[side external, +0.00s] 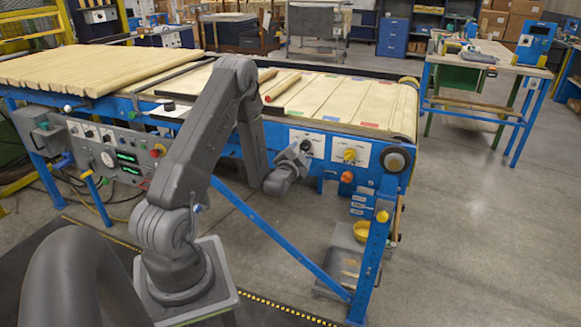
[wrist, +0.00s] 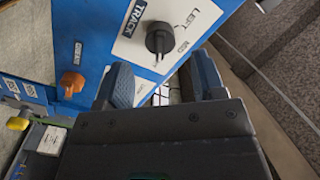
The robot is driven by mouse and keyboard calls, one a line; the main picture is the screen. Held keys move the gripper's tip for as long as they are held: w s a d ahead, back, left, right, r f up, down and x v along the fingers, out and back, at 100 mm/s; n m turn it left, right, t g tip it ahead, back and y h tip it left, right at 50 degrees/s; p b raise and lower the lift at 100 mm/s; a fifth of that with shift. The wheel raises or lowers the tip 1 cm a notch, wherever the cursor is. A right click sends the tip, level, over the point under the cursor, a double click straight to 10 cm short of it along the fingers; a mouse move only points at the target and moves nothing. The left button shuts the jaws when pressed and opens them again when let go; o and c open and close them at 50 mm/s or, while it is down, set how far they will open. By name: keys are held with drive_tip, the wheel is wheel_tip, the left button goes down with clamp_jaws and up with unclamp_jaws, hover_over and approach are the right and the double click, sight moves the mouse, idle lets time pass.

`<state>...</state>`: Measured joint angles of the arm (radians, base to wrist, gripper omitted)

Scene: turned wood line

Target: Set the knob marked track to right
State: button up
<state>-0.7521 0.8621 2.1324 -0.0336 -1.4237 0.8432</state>
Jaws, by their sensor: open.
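The knob marked TRACK is a black knob (wrist: 159,40) on a white plate (wrist: 125,50) with a blue TRACK label in the wrist view. LEFT is printed at the plate's upper right, and a smaller mark sits beside the knob. I cannot tell clearly which mark the knob points to. Any RIGHT mark is hidden. My gripper (wrist: 163,85) is open and empty, its fingers apart and just below the knob in that view, not around it. In the side view my gripper (side external: 304,158) is at the panel, close to a black knob (side external: 307,145) on a white plate.
In the side view, a yellow knob (side external: 349,154) sits right of the black one. Open floor lies to the right.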

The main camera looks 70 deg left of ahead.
drive_tip(key=v, duration=0.9)
drive_tip(key=shift+r, duration=0.1)
drive_tip(key=w+d+r+g+h, duration=0.1)
drive_tip(key=w+d+r+h, duration=0.25)
drive_tip(key=d+r, duration=0.35)
drive_tip(key=w+d+r+h, duration=0.2)
drive_tip(key=d+r+h, duration=0.3)
drive_tip(key=d, duration=0.3)
drive_tip(key=s+d+r+g+h, duration=0.2)
drive_tip(key=s+d+r+g, duration=0.1)
drive_tip(key=s+d, duration=0.4)
drive_tip(key=s+d+r+g+h, duration=0.2)
drive_tip(key=s+d, duration=0.6)
drive_tip(key=s, duration=0.4)
wheel_tip(320, 180, up, 3)
drive_tip(key=shift+f+n+g, duration=0.2)
drive_tip(key=shift+n+g, duration=0.1)
drive_tip(key=shift+g, duration=0.3)
